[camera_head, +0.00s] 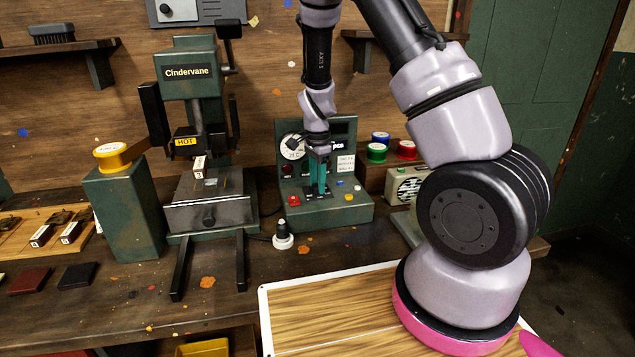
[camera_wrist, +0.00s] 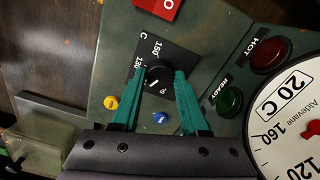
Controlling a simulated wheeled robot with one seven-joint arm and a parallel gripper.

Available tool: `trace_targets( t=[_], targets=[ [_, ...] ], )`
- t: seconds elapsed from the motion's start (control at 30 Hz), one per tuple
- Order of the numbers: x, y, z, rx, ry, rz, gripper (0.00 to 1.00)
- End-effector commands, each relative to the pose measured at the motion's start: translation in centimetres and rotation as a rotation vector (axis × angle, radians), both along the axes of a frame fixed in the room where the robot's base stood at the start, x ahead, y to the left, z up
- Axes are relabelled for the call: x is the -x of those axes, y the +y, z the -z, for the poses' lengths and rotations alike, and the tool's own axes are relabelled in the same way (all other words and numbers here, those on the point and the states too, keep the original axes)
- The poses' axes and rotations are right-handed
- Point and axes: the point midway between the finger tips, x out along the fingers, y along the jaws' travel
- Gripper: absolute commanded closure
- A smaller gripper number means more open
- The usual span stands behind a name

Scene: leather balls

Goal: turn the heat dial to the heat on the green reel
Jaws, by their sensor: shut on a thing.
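The heat dial is a round black knob (camera_wrist: 159,79) on a black plate marked C, 130 and 150, with a white pointer line. My gripper (camera_wrist: 155,73) has its teal fingers on either side of the knob and is shut on it. In the head view my gripper (camera_head: 319,188) reaches down to the green control box (camera_head: 350,213) and hides most of the dial. The green reel (camera_head: 376,153) sits right of the box, between a blue reel (camera_head: 380,137) and a red reel (camera_head: 407,149). Any writing on the green reel is too small to read.
The round gauge (camera_wrist: 295,130) shows 20 C. Red HOT (camera_wrist: 271,53) and green READY (camera_wrist: 230,101) lamps are beside the dial. The Cindervane press (camera_head: 190,85) stands left of the box. A white-and-black plug-like object (camera_head: 283,237) stands in front.

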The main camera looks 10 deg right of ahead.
Motion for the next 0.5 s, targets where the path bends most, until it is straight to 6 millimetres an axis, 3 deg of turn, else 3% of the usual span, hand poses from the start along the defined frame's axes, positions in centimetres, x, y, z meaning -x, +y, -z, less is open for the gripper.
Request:
trace_targets(
  t=[0.5],
  targets=[
    [0.04,0.1,0.04,-0.001,0.001,0.044,1.0]
  ],
)
